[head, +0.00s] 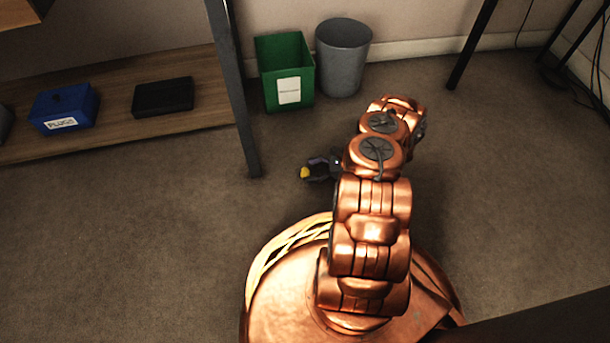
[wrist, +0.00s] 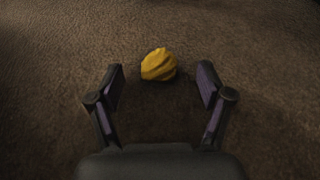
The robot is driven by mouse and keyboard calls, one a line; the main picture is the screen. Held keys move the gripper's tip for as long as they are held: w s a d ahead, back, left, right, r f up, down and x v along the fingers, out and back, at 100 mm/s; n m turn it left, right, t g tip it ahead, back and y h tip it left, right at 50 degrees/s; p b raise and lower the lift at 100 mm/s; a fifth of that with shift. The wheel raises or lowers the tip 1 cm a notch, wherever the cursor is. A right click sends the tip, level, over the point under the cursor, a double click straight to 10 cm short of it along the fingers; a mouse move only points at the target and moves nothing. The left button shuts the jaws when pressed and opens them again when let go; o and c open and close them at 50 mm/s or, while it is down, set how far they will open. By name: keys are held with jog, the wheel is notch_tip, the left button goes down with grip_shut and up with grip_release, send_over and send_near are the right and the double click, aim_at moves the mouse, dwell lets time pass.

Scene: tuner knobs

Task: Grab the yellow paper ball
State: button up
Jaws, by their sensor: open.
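The yellow paper ball (head: 305,173) lies on the carpet left of my arm in the head view. It is small and crumpled. In the wrist view the yellow paper ball (wrist: 158,65) sits just beyond the fingertips, roughly centred between them. My gripper (wrist: 161,82) is open and empty, with one finger on each side of the gap. In the head view my gripper (head: 317,168) is low near the floor and close to the ball, partly hidden by my arm.
A green bin (head: 285,72) with a white label and a grey bin (head: 342,58) stand by the wall. A shelf (head: 115,110) holds a blue box (head: 64,108) and a black box (head: 163,97). A dark post (head: 235,90) stands left of my arm. The carpet around the ball is clear.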

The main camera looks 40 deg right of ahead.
jog(key=shift+x, duration=0.95)
jog(key=shift+s, duration=0.1)
jog(key=c, duration=0.8)
